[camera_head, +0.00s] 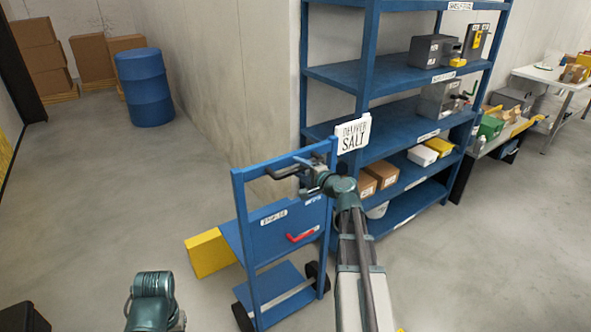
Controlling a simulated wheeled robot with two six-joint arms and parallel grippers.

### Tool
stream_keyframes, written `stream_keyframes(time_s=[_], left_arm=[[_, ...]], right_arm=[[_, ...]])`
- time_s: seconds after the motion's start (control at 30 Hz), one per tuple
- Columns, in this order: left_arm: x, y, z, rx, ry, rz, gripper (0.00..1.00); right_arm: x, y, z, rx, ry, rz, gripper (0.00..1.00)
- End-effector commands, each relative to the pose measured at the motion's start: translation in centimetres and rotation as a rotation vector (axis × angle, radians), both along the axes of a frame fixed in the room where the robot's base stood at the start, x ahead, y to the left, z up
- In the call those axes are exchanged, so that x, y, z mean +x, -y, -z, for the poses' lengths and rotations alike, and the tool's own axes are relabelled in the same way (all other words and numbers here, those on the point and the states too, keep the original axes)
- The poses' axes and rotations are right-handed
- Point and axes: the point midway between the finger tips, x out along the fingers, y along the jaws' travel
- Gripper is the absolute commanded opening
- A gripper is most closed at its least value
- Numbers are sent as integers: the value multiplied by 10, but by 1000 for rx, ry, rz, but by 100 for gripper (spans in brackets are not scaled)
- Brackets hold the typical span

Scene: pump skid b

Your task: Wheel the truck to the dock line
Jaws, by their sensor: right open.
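The blue hand truck (240,210) stands upright on the floor with two black wheels, a lower plate and a top crossbar. My right gripper (280,172) is open at the right part of that crossbar; I cannot tell whether the bar lies between its fingers. My right wrist and forearm hide part of the truck's right side. Part of my left arm shows at the bottom left, but its gripper is out of view.
A blue shelf rack (367,70) with boxes and machines stands close to the right of the truck. A yellow block (210,253) is at the truck's left. A blue drum (145,88) and cardboard boxes (92,57) stand far left. The floor on the left is open.

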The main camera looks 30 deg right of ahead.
Motion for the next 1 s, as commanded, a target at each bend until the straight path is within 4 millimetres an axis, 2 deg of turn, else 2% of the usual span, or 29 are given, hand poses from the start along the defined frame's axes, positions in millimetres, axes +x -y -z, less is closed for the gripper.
stream_keyframes(time_s=[0.03,0.2,0.6,0.9,1.0], left_arm=[[0,0,3,0,0,0,50],[0,0,5,0,0,0,50],[0,0,5,0,0,0,50],[0,0,5,0,0,0,50],[0,0,5,0,0,0,50]], right_arm=[[9,1,3,0,0,-1,55],[23,-1,5,1,0,-1,55],[26,-2,5,1,0,0,55],[26,-2,5,1,0,0,0],[26,-2,5,1,0,0,0]])
